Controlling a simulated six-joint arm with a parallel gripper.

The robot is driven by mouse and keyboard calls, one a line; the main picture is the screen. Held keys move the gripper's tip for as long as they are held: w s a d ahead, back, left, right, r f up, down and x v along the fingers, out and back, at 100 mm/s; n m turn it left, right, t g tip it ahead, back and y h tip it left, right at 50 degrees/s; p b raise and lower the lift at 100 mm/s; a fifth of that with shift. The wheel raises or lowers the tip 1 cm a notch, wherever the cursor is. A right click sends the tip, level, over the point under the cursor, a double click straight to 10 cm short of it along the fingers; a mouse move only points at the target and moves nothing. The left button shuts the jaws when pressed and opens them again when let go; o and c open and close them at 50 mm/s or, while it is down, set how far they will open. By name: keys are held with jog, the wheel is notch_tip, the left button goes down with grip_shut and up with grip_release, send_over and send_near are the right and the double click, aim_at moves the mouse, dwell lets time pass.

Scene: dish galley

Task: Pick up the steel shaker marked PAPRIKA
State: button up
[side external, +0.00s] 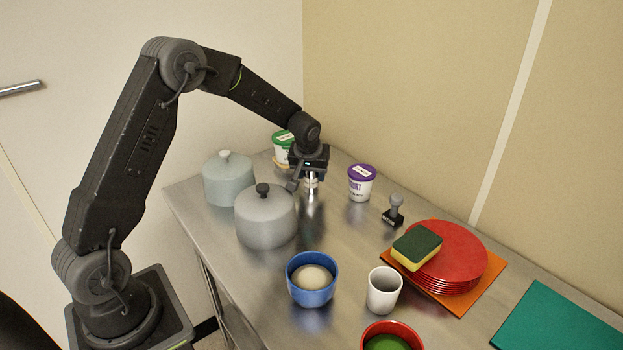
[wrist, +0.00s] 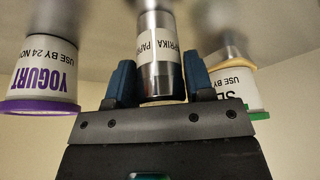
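The steel shaker (wrist: 160,80) stands between the two fingers of my gripper (wrist: 160,76) in the wrist view.
A purple-lidded yogurt tub (side external: 361,184) and a green-lidded tub (side external: 282,146) flank the shaker. A grey pot (side external: 266,222) and a pale blue pot (side external: 228,182) stand close by. A stamp (side external: 394,212), red plates (side external: 462,260) and a blue bowl (side external: 312,293) stand further along the counter.

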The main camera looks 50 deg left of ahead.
jog(key=c, duration=0.5)
jog(key=shift+r, duration=0.15)
